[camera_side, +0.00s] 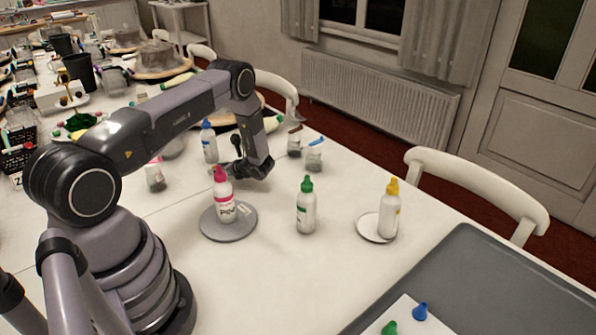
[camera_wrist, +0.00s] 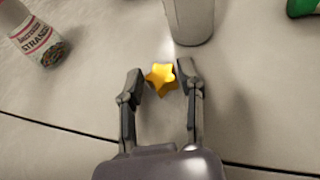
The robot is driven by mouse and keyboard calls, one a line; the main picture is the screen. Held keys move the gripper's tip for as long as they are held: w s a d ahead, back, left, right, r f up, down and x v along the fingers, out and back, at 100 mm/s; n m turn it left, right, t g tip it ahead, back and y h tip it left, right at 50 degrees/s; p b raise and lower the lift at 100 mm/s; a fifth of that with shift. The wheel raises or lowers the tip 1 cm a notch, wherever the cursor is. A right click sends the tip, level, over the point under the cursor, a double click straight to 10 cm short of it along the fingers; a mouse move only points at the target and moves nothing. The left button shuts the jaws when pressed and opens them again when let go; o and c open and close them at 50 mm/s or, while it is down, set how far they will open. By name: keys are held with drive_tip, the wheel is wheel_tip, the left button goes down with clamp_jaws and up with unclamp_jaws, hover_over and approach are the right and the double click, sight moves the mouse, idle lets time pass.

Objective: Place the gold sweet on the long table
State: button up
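The gold sweet (camera_wrist: 160,78) is a small, shiny star in the wrist view. It sits between the two fingertips of my gripper (camera_wrist: 161,82), with a finger against or very close to each side. My gripper looks shut on it. Whether the sweet touches the surface below is unclear. In the side view, my gripper (camera_side: 248,168) is low over the long white table (camera_side: 270,275), behind the pink-capped bottle (camera_side: 224,200). The sweet cannot be made out there.
A green-capped bottle (camera_side: 307,208) and a yellow-capped bottle (camera_side: 391,212) stand to the right. Small jars (camera_side: 314,157) and a blue-capped bottle (camera_side: 209,145) stand close to my gripper. A grey tray (camera_side: 480,275) lies at the right. The table's front middle is clear.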

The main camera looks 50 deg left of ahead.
drive_tip(key=shift+o, duration=1.1)
drive_tip(key=shift+r, duration=0.1)
drive_tip(key=shift+w+d+r, duration=0.1)
drive_tip(key=shift+d+r, duration=0.1)
drive_tip(key=shift+d, duration=0.05)
drive_tip(key=v, duration=1.1)
drive_tip(key=shift+d+r, duration=0.15)
drive_tip(key=s+d+r+n+t+h, duration=0.1)
drive_tip(key=s+d+r+n+h, duration=0.2)
drive_tip(key=r, duration=0.6)
drive_tip(key=s+d+r+n+h, duration=0.1)
drive_tip(key=d+r+n, duration=0.25)
drive_tip(key=r, duration=0.55)
drive_tip(key=s+d+r+n+t+h, duration=0.15)
drive_tip(key=d+r, duration=0.25)
drive_tip(key=r, duration=0.5)
drive_tip(key=s+d+r+n+t+h, duration=0.3)
drive_tip(key=s+d+r, duration=0.1)
drive_tip(key=s+d, duration=0.3)
drive_tip(key=s+d+r+n+t+h, duration=0.3)
drive_tip(key=s+d, duration=0.4)
drive_tip(key=s, duration=0.4)
wheel_tip(320, 180, up, 2)
drive_tip(key=shift+d+r+t+h, duration=0.15)
drive_tip(key=shift+d+t+h, duration=0.05)
drive_tip(key=shift+t+h, duration=0.45)
